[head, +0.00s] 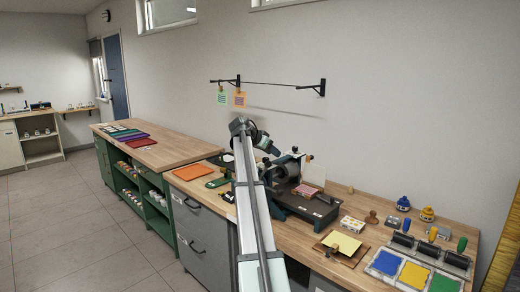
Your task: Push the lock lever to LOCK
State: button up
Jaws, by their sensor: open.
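A small dark printing press (314,205) with a roller stands on the wooden bench, right of my arm. I cannot make out its lock lever or any LOCK marking at this size; part of the press is hidden behind my arm. My gripper (275,151) is at the end of the bent arm, above the bench and close to the press's upper left side. It is open, small in view, and I see nothing held in it. I cannot tell whether it touches the press.
Blue, yellow and green ink pads (413,273) lie at the front right. A yellow sheet (342,243) lies on a board near the press. A drying line (275,84) hangs on the wall behind.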

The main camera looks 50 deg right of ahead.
jog(key=shift+n+t+h, duration=0.4)
jog(key=shift+n+h, duration=0.2)
jog(key=shift+n, duration=0.2)
jog(key=shift+w+a+r, duration=0.35)
jog(key=shift+w+a, duration=0.4)
jog(key=shift+w, duration=0.15)
jog(key=shift+w+a+r, duration=0.35)
jog(key=shift+w+a, duration=0.4)
jog(key=shift+w, duration=0.15)
jog(key=shift+c, duration=0.3)
